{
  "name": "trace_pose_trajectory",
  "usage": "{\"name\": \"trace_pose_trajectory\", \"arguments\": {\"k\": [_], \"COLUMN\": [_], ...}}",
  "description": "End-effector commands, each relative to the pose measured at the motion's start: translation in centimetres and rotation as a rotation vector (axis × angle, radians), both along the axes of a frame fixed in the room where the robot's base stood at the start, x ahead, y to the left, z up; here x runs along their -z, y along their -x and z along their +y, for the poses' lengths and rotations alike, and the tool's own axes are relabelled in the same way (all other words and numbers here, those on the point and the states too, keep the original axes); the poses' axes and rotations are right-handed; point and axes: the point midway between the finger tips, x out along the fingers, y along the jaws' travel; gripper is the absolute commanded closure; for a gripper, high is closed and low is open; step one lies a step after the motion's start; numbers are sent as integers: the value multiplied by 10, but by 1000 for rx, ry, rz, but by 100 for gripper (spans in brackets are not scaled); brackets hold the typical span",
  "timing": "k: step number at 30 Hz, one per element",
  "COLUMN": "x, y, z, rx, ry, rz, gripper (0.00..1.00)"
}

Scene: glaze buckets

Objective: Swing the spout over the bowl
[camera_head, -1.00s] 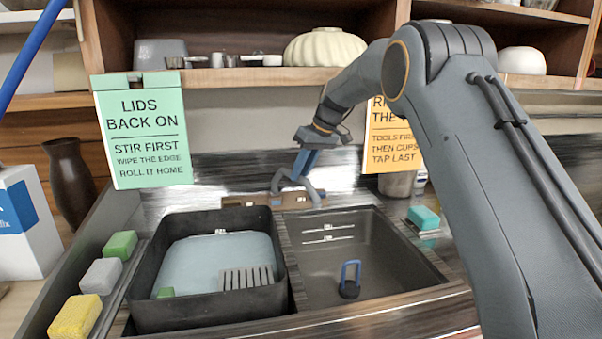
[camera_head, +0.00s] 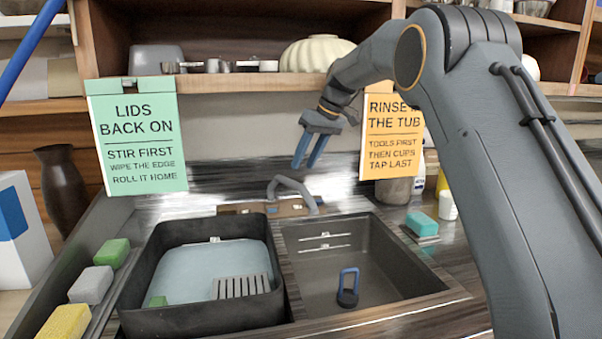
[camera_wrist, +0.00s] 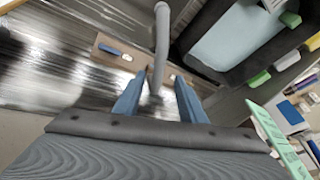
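The spout (camera_head: 292,187) is a grey curved tube rising from a brown plate (camera_head: 240,208) behind the two basins. In the wrist view the spout (camera_wrist: 161,40) runs up the picture between my finger lines. In the wrist view the fingers (camera_wrist: 157,98) are open with nothing clamped.
A blue-handled plug (camera_head: 347,290) stands in the sink bowl. Green, grey and yellow blocks (camera_head: 90,285) line the left ledge. A teal sponge (camera_head: 421,223) lies right of the sink. Signs hang from the shelf (camera_head: 240,84) behind my arm.

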Motion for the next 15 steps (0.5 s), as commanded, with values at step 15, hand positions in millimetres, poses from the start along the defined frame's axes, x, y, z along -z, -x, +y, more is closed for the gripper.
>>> {"name": "trace_pose_trajectory", "arguments": {"k": [15], "x": [-7], "y": [5], "z": [0], "rx": [8], "ry": [20], "rz": [0], "gripper": [86]}}
